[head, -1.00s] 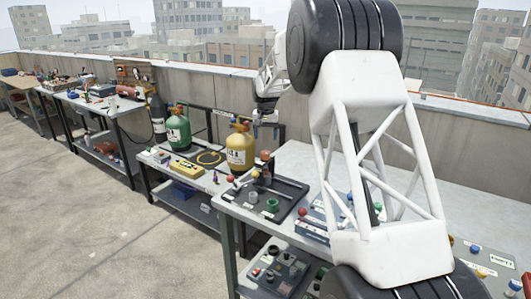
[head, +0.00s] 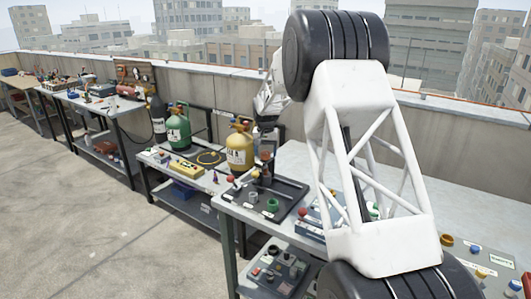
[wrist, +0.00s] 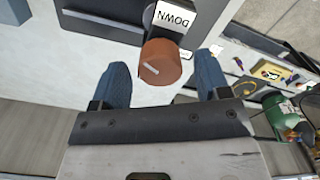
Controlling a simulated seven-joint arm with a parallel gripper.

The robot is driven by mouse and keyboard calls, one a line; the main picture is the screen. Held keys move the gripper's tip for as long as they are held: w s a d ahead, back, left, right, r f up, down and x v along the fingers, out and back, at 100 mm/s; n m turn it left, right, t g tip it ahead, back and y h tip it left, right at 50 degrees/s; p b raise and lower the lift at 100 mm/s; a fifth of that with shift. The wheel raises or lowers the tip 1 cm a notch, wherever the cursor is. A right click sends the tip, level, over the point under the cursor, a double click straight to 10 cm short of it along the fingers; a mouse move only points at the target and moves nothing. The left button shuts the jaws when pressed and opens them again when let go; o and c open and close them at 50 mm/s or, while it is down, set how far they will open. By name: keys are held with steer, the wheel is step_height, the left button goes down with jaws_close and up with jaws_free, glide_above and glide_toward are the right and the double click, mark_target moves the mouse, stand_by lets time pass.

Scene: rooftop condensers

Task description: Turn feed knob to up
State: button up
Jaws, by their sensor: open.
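A brown-orange round knob (wrist: 165,60) with a short pale line on its face shows in the wrist view. A white label reading DOWN (wrist: 174,16) appears upside down beside it, and a second white label is partly hidden behind the knob. No FEED lettering is readable. My gripper (wrist: 161,66) is open, with one blue finger on each side of the knob and a visible gap on both sides. In the head view my gripper (head: 267,138) is small, above the black tray's far left part; its fingertips are hard to make out there.
The black tray (head: 291,207) holds a green ring (head: 272,204) and other small parts. A yellow cylinder (head: 239,150) and a green cylinder (head: 178,131) stand on the bench to the left. A red-topped box sits right of the tray. The concrete wall runs behind.

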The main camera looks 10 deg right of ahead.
steer(key=shift+f, duration=0.2)
steer(key=c, duration=0.9)
steer(key=shift+n, duration=0.5)
steer(key=n, duration=1)
steer(key=shift+n, duration=0.4)
